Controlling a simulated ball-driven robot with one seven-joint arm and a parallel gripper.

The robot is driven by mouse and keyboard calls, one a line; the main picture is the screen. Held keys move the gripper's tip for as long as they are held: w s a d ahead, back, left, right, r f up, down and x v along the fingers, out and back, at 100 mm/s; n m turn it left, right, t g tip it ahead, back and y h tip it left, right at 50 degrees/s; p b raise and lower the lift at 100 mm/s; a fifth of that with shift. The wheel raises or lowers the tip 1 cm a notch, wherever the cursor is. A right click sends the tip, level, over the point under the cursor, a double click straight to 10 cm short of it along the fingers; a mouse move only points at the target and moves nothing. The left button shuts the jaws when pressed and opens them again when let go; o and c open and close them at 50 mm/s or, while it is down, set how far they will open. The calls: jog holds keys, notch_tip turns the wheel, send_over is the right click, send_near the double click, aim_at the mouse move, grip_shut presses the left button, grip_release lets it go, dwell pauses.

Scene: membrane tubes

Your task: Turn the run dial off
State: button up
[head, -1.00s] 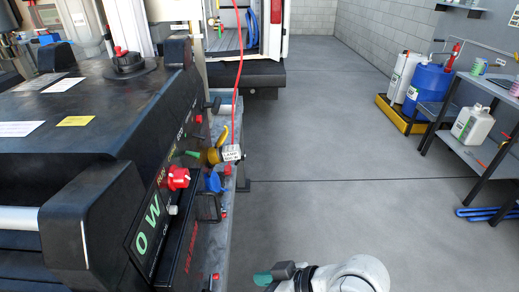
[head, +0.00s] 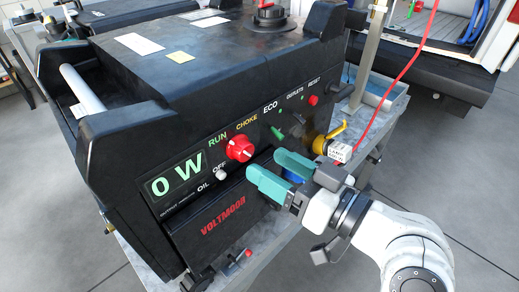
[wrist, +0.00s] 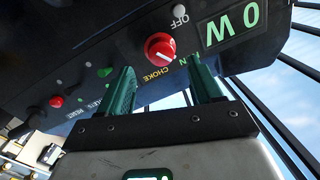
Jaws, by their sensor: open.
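The red run dial (head: 240,148) is a round knob with a white mark, on the front panel of the black generator (head: 225,65). OFF, RUN and CHOKE are printed around it. In the wrist view the dial (wrist: 160,47) shows between and beyond my fingertips, and its white mark slants toward the RUN side; the exact setting is hard to tell. My gripper (head: 266,168) has teal fingers spread apart, with nothing between them. It is at the panel's front, just right of and slightly below the dial, apart from it. The display (head: 175,187) reads 0 W.
The generator sits on a metal cart (head: 385,110).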

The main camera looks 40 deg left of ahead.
aim_at(249, 154)
jog(key=shift+s+a+p, duration=0.1)
jog(key=shift+a+p, duration=0.25)
jog(key=shift+a, duration=1.9)
jog(key=c, duration=1.1)
